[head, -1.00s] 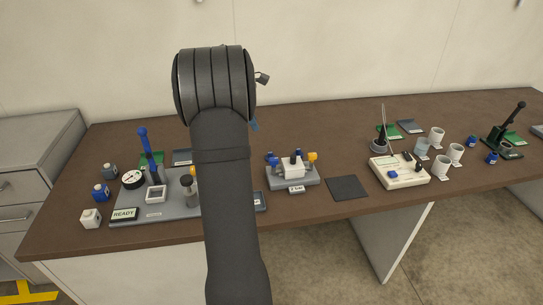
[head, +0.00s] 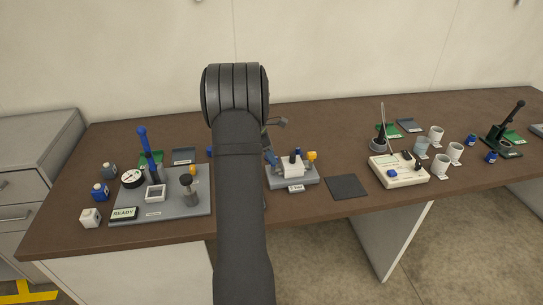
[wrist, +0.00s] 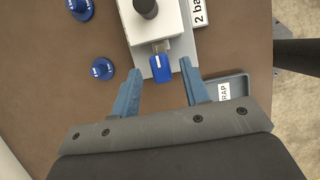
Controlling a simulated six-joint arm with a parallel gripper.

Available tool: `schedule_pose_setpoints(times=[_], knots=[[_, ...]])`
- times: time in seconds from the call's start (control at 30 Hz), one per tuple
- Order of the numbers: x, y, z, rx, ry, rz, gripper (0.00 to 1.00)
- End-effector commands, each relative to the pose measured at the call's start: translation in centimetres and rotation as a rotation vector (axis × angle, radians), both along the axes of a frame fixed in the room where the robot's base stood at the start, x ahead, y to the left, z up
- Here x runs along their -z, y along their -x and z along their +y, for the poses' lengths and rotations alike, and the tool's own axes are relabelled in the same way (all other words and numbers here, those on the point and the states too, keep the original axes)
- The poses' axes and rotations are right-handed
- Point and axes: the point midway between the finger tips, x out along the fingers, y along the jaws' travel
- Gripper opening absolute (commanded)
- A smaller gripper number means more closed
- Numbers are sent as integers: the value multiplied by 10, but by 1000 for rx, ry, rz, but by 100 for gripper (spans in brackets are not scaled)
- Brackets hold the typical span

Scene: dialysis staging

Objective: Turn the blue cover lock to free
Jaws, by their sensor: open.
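The blue cover lock (wrist: 160,70) is a small blue block with a white mark, at the end of a white housing (wrist: 154,24) with a black knob. My gripper (wrist: 160,66) is open, with its two blue fingers on either side of the lock in the wrist view. A gap shows on each side, and I see no contact. I cannot tell the height of the fingertips over the lock. In the head view the white housing (head: 292,167) stands on a grey base just right of my arm, which largely hides my gripper.
A "2 bar" label (wrist: 199,12) lies beside the housing. A grey tray with a partly hidden label (wrist: 234,88) is near my right finger. Two round blue pieces (wrist: 102,69) lie to the left. A dark mat (head: 348,187) and a cream box (head: 399,171) stand further right.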

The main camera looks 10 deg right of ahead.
Motion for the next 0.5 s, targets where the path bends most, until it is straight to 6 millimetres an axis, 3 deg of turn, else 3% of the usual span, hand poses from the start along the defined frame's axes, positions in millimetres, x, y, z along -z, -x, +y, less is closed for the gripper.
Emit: schedule_pose_setpoints(times=[0.4,0.5], knots=[[9,0,-4,1,0,1,42],[9,0,-4,1,0,1,24]])
